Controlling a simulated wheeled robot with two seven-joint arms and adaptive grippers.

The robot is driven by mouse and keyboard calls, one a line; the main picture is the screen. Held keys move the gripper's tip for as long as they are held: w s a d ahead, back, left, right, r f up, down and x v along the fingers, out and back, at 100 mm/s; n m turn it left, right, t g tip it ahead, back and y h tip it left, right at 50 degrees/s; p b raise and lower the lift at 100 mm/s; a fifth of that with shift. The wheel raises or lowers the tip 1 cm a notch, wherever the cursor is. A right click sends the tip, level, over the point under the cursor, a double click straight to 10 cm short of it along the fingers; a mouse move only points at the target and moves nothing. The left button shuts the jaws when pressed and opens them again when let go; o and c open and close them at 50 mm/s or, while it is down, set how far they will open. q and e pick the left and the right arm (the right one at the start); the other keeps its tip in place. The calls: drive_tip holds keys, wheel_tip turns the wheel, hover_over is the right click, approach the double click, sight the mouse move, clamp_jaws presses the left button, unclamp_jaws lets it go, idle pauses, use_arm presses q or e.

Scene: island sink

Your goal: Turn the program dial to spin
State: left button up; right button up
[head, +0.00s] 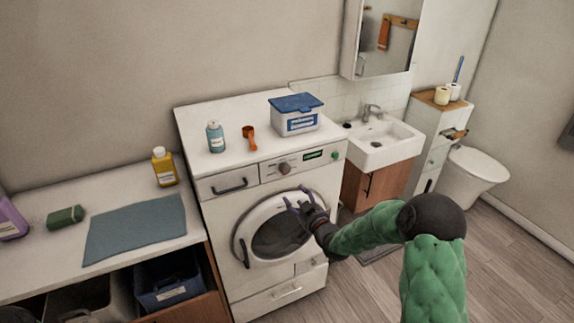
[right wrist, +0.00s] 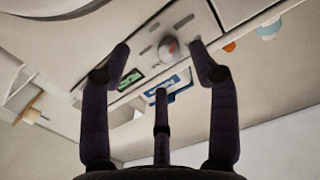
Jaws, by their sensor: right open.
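The washing machine (head: 222,215) stands in the middle of the head view with its round door (head: 283,236) shut. The program dial (head: 284,168) is a grey knob on its front panel, left of a green-lit display (head: 320,154). In the right wrist view the dial (right wrist: 169,49) shows a red mark and lies beyond the fingers, between their tips. My right gripper (head: 300,200) is open and empty, in front of the door, below the dial and apart from it. It also shows in the right wrist view (right wrist: 162,62). My left gripper is not in view.
On the washer top stand a blue-lidded box (head: 296,113), an orange scoop (head: 249,138) and a blue bottle (head: 215,136). A counter (head: 60,265) adjoins at left, a sink (head: 378,146) at right.

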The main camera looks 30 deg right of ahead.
sight(287, 170)
drive_tip(key=shift+t, duration=0.5)
drive_tip(key=w+r, duration=0.1)
drive_tip(key=w, duration=0.2)
drive_tip(key=w+d+r, duration=0.1)
drive_tip(key=w, duration=0.3)
drive_tip(key=w+r, duration=0.1)
drive_tip(key=w, duration=0.3)
drive_tip(key=shift+d+r+b, duration=0.2)
drive_tip(key=shift+r+b, duration=0.1)
drive_tip(key=c, duration=1.1)
